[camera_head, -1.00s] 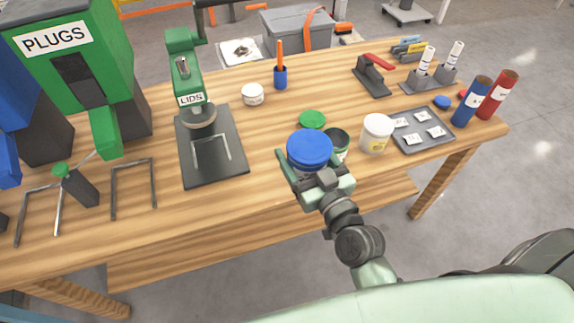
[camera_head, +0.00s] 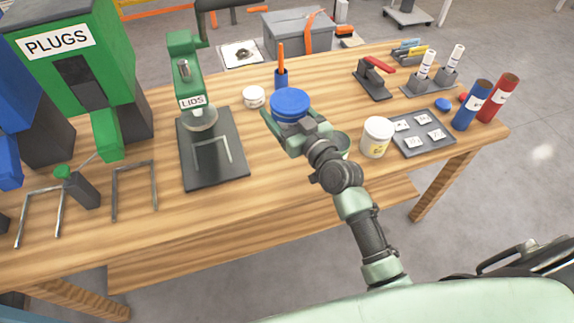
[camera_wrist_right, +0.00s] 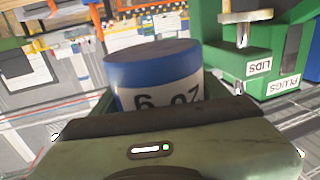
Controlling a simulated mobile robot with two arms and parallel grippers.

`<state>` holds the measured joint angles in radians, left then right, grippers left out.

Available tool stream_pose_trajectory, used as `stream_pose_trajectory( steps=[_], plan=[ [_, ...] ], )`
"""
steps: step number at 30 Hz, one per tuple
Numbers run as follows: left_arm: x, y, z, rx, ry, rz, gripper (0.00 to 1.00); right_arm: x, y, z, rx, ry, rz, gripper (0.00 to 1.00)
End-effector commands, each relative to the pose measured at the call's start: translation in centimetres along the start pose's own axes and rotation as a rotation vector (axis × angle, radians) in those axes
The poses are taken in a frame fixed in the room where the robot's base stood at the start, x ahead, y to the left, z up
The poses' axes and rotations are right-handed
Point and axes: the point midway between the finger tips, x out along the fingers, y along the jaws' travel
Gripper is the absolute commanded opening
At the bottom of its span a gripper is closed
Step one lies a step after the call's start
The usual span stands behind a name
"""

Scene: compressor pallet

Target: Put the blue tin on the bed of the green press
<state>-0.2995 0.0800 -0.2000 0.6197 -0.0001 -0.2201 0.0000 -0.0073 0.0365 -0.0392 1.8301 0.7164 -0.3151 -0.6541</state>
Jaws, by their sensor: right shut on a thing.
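The blue tin (camera_head: 290,104) is held in my right gripper (camera_head: 292,127), to the right of the press in the head view. In the right wrist view the tin (camera_wrist_right: 155,75) stands between the fingers, its blue lid up and a white printed label on its side. The green press (camera_head: 186,75), marked LIDS, stands at the left middle of the bench. Its dark flat bed (camera_head: 212,165) is empty under the round press head (camera_head: 201,117). My left gripper is not in view.
A white jar (camera_head: 376,137) and a grey tray (camera_head: 423,132) are to the right. The green PLUGS machine (camera_head: 75,55) stands left.

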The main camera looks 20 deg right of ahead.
Motion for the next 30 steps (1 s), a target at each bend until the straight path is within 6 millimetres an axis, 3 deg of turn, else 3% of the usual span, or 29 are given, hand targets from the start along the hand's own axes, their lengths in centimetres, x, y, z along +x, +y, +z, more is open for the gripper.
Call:
stream_pose_trajectory(
  steps=[3,12,20,26,30],
  plan=[
    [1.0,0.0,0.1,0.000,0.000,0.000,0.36,-0.1,0.0,3.6,-0.004,-0.007,-0.001,0.02],
    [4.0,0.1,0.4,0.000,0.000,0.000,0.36,0.0,0.1,11.5,-0.006,-0.004,0.000,0.02],
    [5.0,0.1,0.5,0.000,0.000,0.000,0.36,0.0,0.0,14.1,-0.002,-0.001,0.001,0.02],
    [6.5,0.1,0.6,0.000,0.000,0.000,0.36,0.0,0.1,17.2,-0.003,-0.002,0.001,0.02],
    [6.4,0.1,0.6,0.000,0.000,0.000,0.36,-0.1,0.1,18.2,-0.002,-0.002,0.001,0.02]
  ],
)
